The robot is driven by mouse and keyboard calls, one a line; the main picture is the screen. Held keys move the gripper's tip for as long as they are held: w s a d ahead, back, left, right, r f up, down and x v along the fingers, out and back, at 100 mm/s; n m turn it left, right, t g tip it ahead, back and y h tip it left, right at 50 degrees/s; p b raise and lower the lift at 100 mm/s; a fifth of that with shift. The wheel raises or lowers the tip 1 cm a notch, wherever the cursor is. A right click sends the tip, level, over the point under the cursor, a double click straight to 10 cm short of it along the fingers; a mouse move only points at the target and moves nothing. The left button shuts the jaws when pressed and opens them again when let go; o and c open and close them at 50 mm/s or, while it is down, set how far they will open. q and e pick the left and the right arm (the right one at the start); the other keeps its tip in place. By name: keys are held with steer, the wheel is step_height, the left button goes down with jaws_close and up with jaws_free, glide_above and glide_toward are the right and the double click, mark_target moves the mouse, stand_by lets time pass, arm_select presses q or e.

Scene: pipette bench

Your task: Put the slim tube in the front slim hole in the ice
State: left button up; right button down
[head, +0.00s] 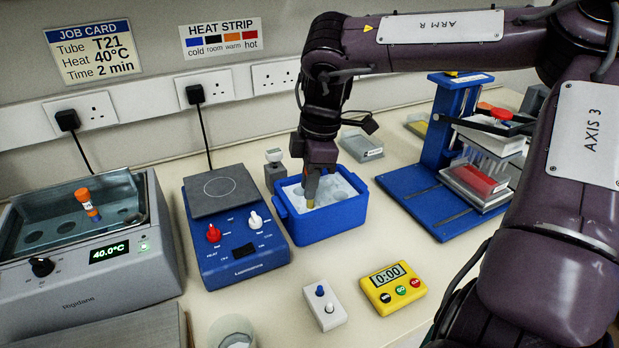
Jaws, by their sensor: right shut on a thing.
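My right gripper (311,180) points straight down over the blue ice box (329,222), which holds white ice (341,190). The gripper is shut on the slim tube (310,204), of which only a small yellowish part shows below the fingers, at the ice surface. How deep the tube sits, and whether it is in a hole, I cannot tell. The gripper and tube hide part of the ice and its holes. My left gripper is not in view.
A water bath (70,290) reading 40.0°C, with an orange-capped tube (87,203), stands at left. A blue heater-stirrer (240,262) is close beside the ice box. A yellow timer (393,287) and white switch box (324,305) lie in front. A blue stand (420,190) is at right.

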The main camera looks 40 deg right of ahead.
steer(key=shift+f, duration=0.45)
steer(key=shift+f+b, duration=0.85)
steer(key=shift+f, duration=0.1)
steer(key=c, duration=1.2)
jaws_free()
steer(key=shift+c, duration=0.2)
steer(key=r, duration=0.5)
steer(key=d+r, duration=0.1)
steer(key=r, duration=0.1)
steer(key=shift+s+r, duration=0.3)
steer(key=shift+r, duration=0.1)
